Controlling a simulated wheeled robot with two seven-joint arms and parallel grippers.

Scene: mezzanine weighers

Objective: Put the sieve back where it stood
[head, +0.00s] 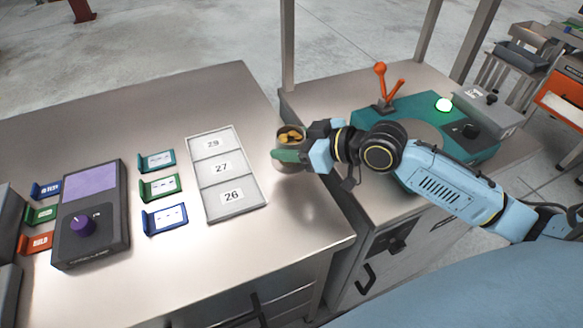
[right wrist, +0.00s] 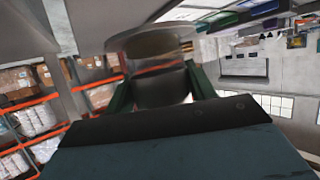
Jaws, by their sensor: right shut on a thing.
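The sieve (head: 286,167), a small round metal vessel with yellow pieces inside its top, is at the right edge of the left bench. My right gripper (head: 289,154) is shut on it, its green fingers on either side. In the right wrist view the sieve (right wrist: 155,45) shows as a shiny metal cylinder with a wider rim, between the fingers (right wrist: 160,92). It looks upright. I cannot tell whether its base touches the bench or hangs just above. My left gripper is not in view.
On the left bench (head: 105,98) lie a grey plate numbered 29, 27, 26 (head: 238,182), several coloured card holders (head: 160,188) and a dark device with a purple knob (head: 92,215). A teal machine (head: 425,120) with orange levers stands on the right cabinet. Bare bench lies around the plate.

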